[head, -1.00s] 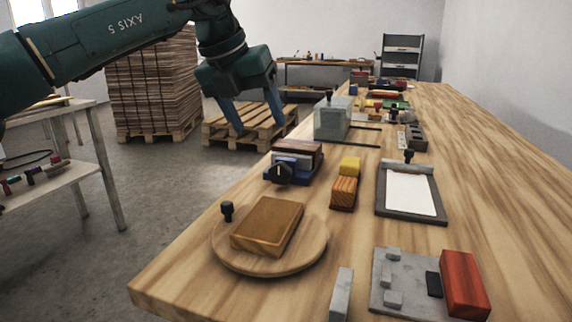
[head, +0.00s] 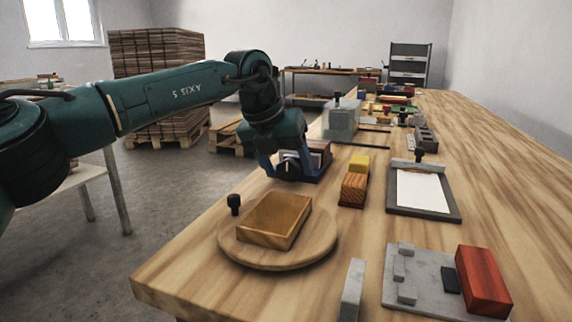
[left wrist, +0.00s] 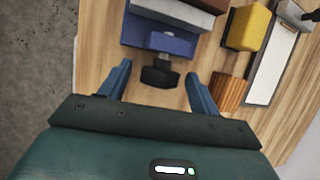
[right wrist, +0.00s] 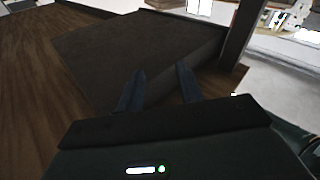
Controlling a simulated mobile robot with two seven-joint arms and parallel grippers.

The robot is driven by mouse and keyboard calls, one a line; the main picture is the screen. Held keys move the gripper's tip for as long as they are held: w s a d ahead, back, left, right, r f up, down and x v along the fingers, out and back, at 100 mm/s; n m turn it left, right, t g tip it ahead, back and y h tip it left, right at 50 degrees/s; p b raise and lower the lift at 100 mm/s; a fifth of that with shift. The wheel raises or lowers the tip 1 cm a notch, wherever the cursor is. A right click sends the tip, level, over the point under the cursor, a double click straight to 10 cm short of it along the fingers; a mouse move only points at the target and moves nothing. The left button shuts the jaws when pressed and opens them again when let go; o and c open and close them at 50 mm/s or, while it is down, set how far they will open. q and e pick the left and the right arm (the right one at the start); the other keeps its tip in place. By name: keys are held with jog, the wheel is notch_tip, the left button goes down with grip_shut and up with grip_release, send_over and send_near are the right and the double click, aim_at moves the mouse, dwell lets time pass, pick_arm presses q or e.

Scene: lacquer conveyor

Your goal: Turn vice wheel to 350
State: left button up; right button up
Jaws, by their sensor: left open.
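The vice (head: 318,158) has a blue base and a brown-grey block on top, and stands near the left edge of the long wooden table. Its dark wheel (head: 289,166) faces me and carries a light pointer mark; the number it points to is too small to read. My left gripper (head: 289,178) is open, with one blue finger on each side of the wheel. In the left wrist view the wheel (left wrist: 160,77) sits between the fingertips, with a gap visible on both sides. My right gripper (right wrist: 159,80) is open and empty over a dark flat surface.
A yellow block (head: 359,163) and an orange wooden block (head: 353,189) stand close right of the vice. A round wooden turntable (head: 245,257) with a box (head: 276,221) lies in front. A clipboard-like frame (head: 452,208) is further right.

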pick_arm(q)
jog(key=shift+c, duration=0.2)
jog(key=c, duration=0.9)
jog(key=shift+c, duration=0.2)
pick_arm(e)
jog(key=shift+r, duration=0.15)
